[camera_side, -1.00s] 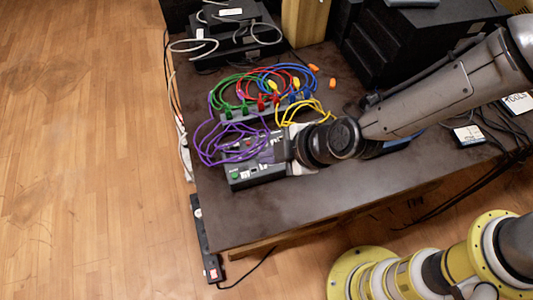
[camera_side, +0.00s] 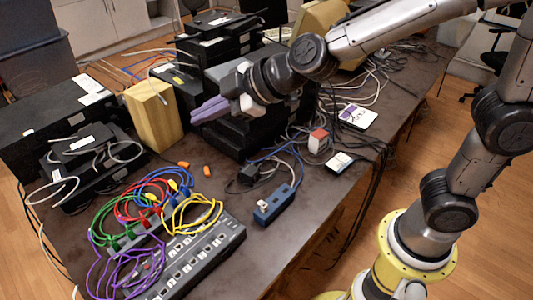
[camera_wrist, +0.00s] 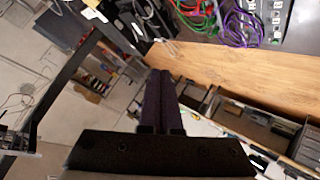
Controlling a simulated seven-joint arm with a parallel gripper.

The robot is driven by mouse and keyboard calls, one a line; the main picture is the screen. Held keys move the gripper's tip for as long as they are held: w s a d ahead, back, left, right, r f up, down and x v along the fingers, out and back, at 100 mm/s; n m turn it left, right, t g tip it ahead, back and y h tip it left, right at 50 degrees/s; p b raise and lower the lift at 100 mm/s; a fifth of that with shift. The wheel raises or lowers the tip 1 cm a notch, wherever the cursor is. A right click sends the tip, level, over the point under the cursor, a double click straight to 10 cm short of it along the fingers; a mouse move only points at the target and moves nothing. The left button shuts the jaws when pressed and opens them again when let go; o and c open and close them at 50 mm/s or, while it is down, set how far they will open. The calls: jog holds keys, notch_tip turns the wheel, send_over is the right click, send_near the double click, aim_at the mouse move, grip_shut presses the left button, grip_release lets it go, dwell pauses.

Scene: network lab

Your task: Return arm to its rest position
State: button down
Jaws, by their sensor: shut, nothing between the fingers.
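My gripper (camera_side: 211,110) is raised above the table, in front of the stacked black boxes in the side view. Its purple fingers are together with nothing between them, and they also show in the wrist view (camera_wrist: 160,100). The grey patch panel or switch (camera_side: 195,262) lies on the table below, well apart from the fingers. In the wrist view the cables (camera_wrist: 240,22) and part of the panel show at the top right.
The dark table (camera_side: 290,235) also bears a blue power strip (camera_side: 274,203), two orange plugs (camera_side: 183,164), a wooden block (camera_side: 154,115) and black equipment boxes (camera_side: 62,120). Loose cables (camera_side: 370,90) lie at the back right. The air around my gripper looks clear in front of the boxes.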

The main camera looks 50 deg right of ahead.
jog(key=s+d+r+m+h, duration=0.2)
jog(key=s+d+r+m, duration=0.25)
jog(key=s+d, duration=0.7)
jog(key=s+d+f+m+g+h, duration=0.1)
jog(key=s+d+f+m+g, duration=0.1)
jog(key=s+d+f+m, duration=0.2)
jog(key=s+d+f+m+g+h, duration=0.2)
jog(key=s+d+f+m, duration=0.1)
jog(key=s, duration=0.6)
jog(key=shift+d+f+m, duration=0.35)
jog(key=shift+d+f, duration=0.05)
jog(key=shift+d, duration=0.3)
